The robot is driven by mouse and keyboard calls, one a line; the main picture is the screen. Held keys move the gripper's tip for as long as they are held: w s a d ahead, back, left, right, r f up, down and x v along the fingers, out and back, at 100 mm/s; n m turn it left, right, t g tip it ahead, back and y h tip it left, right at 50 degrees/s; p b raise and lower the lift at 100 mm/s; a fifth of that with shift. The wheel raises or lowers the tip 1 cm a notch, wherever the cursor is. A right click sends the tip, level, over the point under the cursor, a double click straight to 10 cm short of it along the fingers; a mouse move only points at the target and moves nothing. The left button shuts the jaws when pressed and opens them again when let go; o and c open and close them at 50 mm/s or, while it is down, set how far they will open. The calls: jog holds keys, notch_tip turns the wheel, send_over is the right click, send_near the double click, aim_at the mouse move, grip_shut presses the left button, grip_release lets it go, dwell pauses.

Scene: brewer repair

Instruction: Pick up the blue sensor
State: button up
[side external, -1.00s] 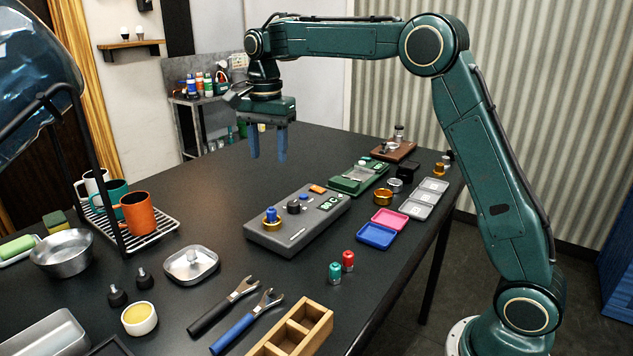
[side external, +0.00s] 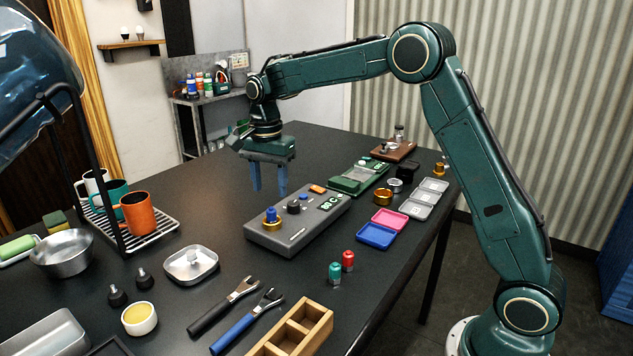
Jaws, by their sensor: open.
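The blue sensor (side external: 271,215) is a small blue cylinder. It stands upright in a brass-coloured ring on the left end of the grey box (side external: 270,240). My gripper (side external: 269,188) points down with its two blue fingers apart and nothing between them. In the picture it is above and behind the grey box, close over the sensor and apart from it.
The grey box also carries a black knob (side external: 293,206), an orange button and a green display. A blue tray (side external: 376,236) and pink tray (side external: 388,219) lie to the right. Two wrench-like tools and a wooden box lie nearer.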

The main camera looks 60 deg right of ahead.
aim_at(271, 210)
jog(key=shift+f, duration=0.4)
jog(key=shift+a+f, duration=0.1)
jog(key=shift+f, duration=2.5)
grip_shut()
jog(key=shift+r, duration=0.15)
notch_tip(271, 210, up, 20)
